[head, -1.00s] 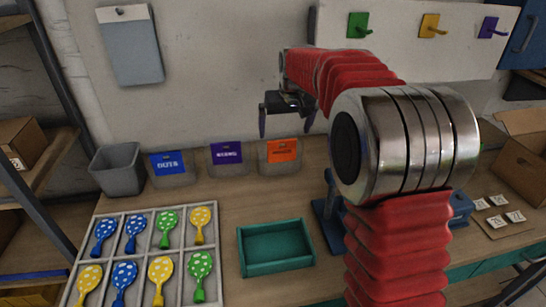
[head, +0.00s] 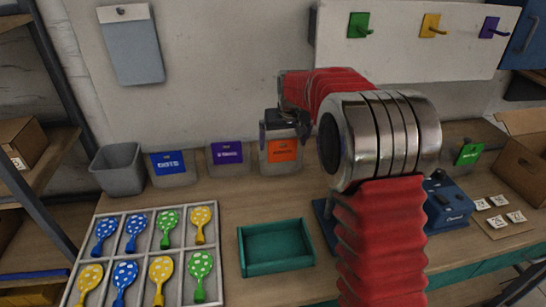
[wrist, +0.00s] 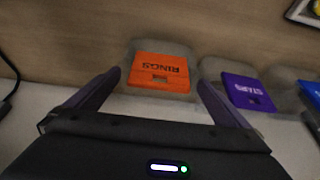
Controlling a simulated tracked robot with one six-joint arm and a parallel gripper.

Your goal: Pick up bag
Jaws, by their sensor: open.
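Several greyish see-through bags with coloured labels stand at the back of the bench. The orange-labelled bag (head: 284,158) reads "RINGS" in the wrist view (wrist: 160,72). The purple-labelled bag (head: 227,158) is left of it in the head view and reads "STARS" in the wrist view (wrist: 247,90). A blue-labelled bag (head: 171,167) is further left, and a green-labelled bag (head: 467,155) is at the right. My gripper (head: 284,142) is open and empty at the orange-labelled bag. In the wrist view its fingers lie on either side of that label; contact is unclear.
A paddle tray (head: 149,251) and an empty teal tray (head: 275,247) lie in front. A grey bin (head: 118,168) stands left of the bags. A blue device (head: 448,203) and several small white cards (head: 497,221) are at right. Coloured hooks (head: 432,26) are on the wall board.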

